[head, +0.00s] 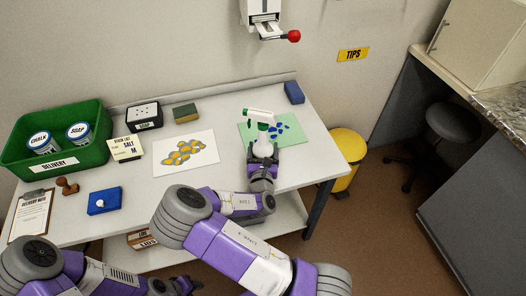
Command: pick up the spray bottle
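The spray bottle (261,116) stands upright at the right part of the table, with a white and green spray head and a pale body. My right gripper (262,152) is at the bottle's body, with dark fingers on either side of it. The gripper hides the lower body, and I cannot tell whether the fingers press on it. My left gripper (184,286) is low at the bottom edge, in front of the table and away from the bottle. Its fingers are too small and cut off to judge.
A green sheet with blue shapes (290,131) lies by the bottle. A blue block (294,92) is behind it. A white sheet with yellow shapes (206,159), a green delivery crate (93,153) and a blue pad (112,207) are to the left. A yellow bin (350,146) stands beside the table.

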